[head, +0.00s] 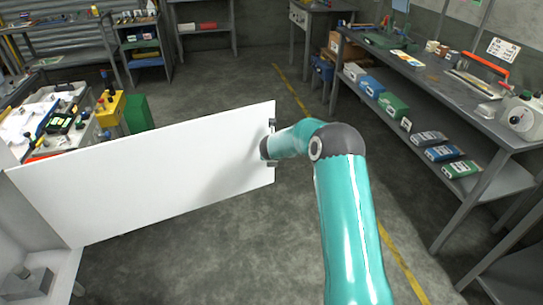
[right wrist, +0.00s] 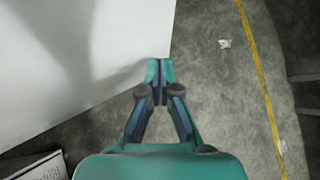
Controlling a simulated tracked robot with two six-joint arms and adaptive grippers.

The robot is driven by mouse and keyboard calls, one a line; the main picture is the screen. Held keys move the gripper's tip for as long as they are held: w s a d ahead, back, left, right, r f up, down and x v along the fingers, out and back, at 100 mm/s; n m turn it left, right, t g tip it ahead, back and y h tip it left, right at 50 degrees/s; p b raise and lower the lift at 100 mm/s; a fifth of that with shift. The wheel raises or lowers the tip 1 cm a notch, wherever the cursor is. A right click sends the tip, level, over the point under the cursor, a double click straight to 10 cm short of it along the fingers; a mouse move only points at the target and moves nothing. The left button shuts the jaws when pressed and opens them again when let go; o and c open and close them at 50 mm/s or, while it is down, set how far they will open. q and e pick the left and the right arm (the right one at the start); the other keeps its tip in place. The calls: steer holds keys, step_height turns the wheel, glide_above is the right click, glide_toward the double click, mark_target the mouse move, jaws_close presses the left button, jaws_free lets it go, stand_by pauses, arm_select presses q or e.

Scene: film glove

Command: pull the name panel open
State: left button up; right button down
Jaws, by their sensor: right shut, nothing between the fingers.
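The name panel (head: 150,170) is a large plain white board in the head view. It stands swung out from a white cabinet (head: 62,272) at the lower left, with its free edge toward the middle. No name shows on the side facing me. My right gripper (right wrist: 158,72) is shut and empty, with its fingertips at the panel's free edge in the right wrist view; I cannot tell if they touch it. In the head view, the teal right arm reaches this edge and the fingers are mostly hidden. The panel also fills the upper left of the right wrist view (right wrist: 60,60). My left gripper is not in view.
A grey block (head: 28,284) sits inside the cabinet. A long workbench (head: 440,95) with tools and boxes runs along the right. A cluttered table (head: 45,120) and a yellow container (head: 110,110) stand behind the panel.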

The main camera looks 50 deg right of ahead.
steer(key=s+a+r+b, duration=0.3)
steer(key=s+r, duration=0.4)
steer(key=s, duration=0.3)
steer(key=shift+a, duration=0.75)
